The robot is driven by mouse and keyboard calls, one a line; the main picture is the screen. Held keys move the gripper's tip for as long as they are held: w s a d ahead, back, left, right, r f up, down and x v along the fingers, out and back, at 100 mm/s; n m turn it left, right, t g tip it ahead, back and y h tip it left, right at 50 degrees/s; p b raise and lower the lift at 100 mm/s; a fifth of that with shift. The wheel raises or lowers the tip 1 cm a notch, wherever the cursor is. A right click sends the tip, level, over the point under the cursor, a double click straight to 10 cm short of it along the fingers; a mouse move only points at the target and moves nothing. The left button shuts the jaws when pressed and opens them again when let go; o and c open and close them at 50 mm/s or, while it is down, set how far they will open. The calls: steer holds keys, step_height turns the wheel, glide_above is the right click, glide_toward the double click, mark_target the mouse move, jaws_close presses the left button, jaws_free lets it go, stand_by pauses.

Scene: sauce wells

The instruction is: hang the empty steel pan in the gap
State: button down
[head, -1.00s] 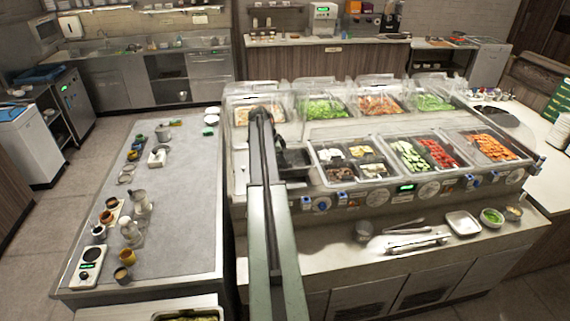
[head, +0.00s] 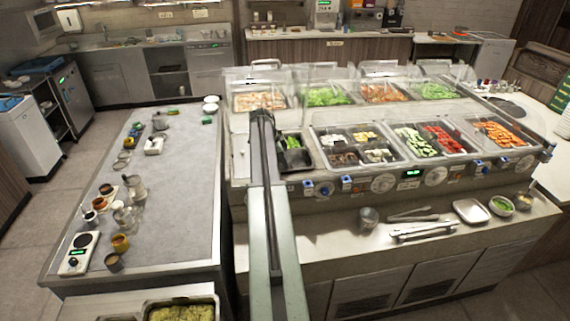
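In the wells, the section around my arm is partly hidden, and no open gap shows clearly. Bare steel (head: 240,150) shows just left of my arm.
Filled wells (head: 360,150) run right of my arm, with clear guards (head: 335,85) behind. The grey island (head: 175,205) at left holds jugs, cups and a hot plate (head: 77,253). A food pan (head: 182,311) is at bottom left.

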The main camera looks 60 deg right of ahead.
steer(key=shift+f+b, duration=0.5)
steer(key=shift+f, duration=0.15)
stand_by(0.4)
steer(key=c, duration=1.6)
jaws_free()
steer(key=shift+o, duration=0.2)
steer(key=p+v, duration=0.7)
steer(key=v, duration=0.1)
steer(key=shift+s+r+p, duration=0.1)
steer(key=shift+r+p, duration=0.05)
steer(key=shift+p, duration=0.15)
steer(key=shift+f, duration=0.2)
